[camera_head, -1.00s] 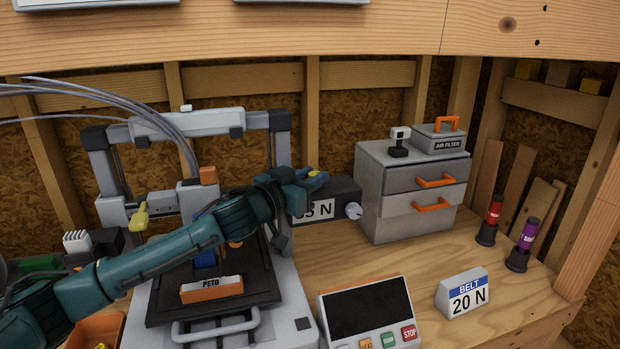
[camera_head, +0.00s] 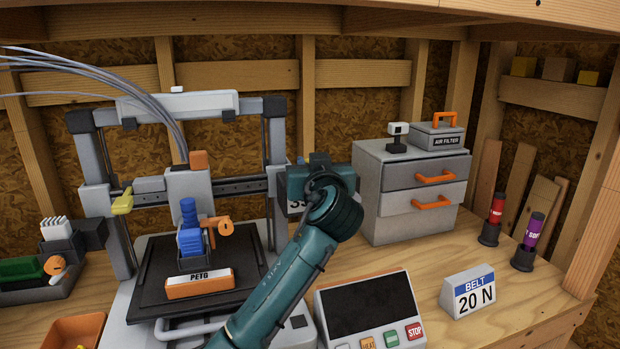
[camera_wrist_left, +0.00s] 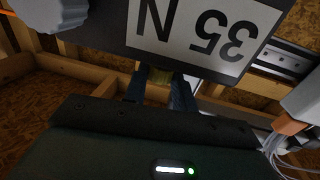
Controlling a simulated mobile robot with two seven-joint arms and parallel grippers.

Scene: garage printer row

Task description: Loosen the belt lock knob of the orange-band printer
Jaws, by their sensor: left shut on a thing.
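The printer (camera_head: 95,165) stands at the left with a PETG sign (camera_head: 200,283) on its bed. A dark box with a 35 N label (camera_wrist_left: 195,30) sits at the right end of its rail. In the left wrist view the label is upside down. A grey round knob (camera_wrist_left: 60,12) shows at the box's end in the wrist view. My right gripper is not in view.
A control panel with a dark screen (camera_head: 365,303) and a BELT 20 N sign (camera_head: 468,292) stand in front. A grey drawer unit (camera_head: 370,200) stands close right of my gripper. A yellow lever (camera_head: 122,203) is on the printer's left side. Cables (camera_head: 100,72) arch over the printer.

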